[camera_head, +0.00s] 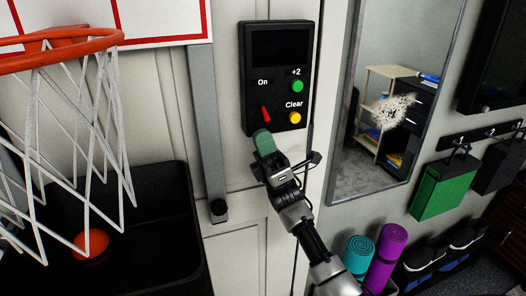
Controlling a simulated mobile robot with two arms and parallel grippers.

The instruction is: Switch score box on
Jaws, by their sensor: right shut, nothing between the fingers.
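The black score box (256,92) hangs on the pale wall in the upper middle of the head view. Its display (279,47) is dark. A red switch (266,115) sits under the "On" label, a green "+2" button (297,86) at right and a yellow "Clear" button (295,118) below it. My right gripper (263,140) is shut and empty, just below the red switch at the box's lower edge. I cannot tell whether its tip touches the box. My left gripper is not in view.
A basketball hoop (62,48) with a net and a black bin (160,215) holding an orange ball (91,245) are at left. A grey post (207,130) stands between hoop and box. A mirror (385,110), green bag (439,187) and rolled mats (386,252) are at right.

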